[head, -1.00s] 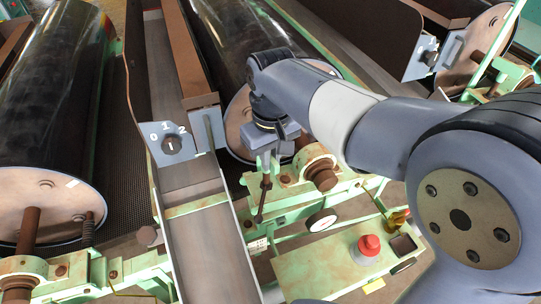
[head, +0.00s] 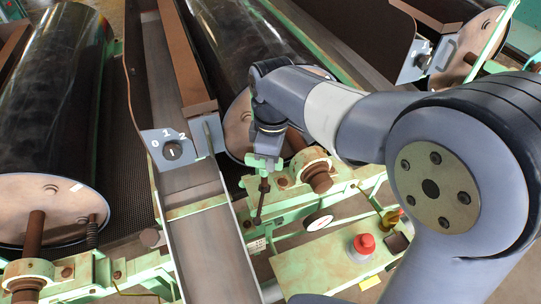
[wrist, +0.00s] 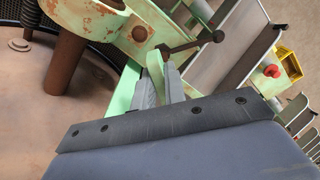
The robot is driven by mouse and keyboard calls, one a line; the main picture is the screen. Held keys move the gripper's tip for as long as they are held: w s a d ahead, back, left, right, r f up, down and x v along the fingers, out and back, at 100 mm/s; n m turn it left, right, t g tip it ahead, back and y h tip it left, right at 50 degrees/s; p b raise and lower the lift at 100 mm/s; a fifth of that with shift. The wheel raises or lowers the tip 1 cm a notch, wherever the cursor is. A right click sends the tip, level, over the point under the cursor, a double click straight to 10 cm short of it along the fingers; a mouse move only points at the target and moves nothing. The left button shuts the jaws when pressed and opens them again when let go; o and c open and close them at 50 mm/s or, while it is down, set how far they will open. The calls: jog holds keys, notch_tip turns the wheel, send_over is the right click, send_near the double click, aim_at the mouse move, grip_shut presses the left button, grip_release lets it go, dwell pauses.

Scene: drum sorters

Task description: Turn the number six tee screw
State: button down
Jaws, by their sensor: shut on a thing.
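The tee screw (head: 261,200) is a dark, rusty rod with a pale green flat head, standing beside the green drum bearing in the head view. Its dark cross rod shows in the wrist view (wrist: 195,43). My gripper (head: 264,166) is at the top of the screw, pointing down. In the wrist view my gripper (wrist: 160,86) has its grey fingers on either side of the green flat head (wrist: 155,70), shut on it. A small white tag (head: 257,245) is below the screw; I cannot read its number.
A selector dial (head: 172,151) marked 0, 1, 2 is to the left. Large black drums (head: 55,110) stand behind.

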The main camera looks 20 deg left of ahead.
jog(key=n+p, duration=0.1)
jog(key=n, duration=0.5)
jog(key=w+a+n, duration=0.1)
jog(key=n, duration=0.6)
jog(key=a+n+p, duration=0.1)
jog(key=n, duration=0.6)
jog(key=shift+w+p, duration=0.3)
jog(key=shift+p, duration=0.05)
dwell(0.3)
jog(key=c, duration=1.5)
grip_release()
jog(key=shift+o, duration=0.2)
notch_tip(320, 180, up, 11)
jog(key=shift+b, duration=0.4)
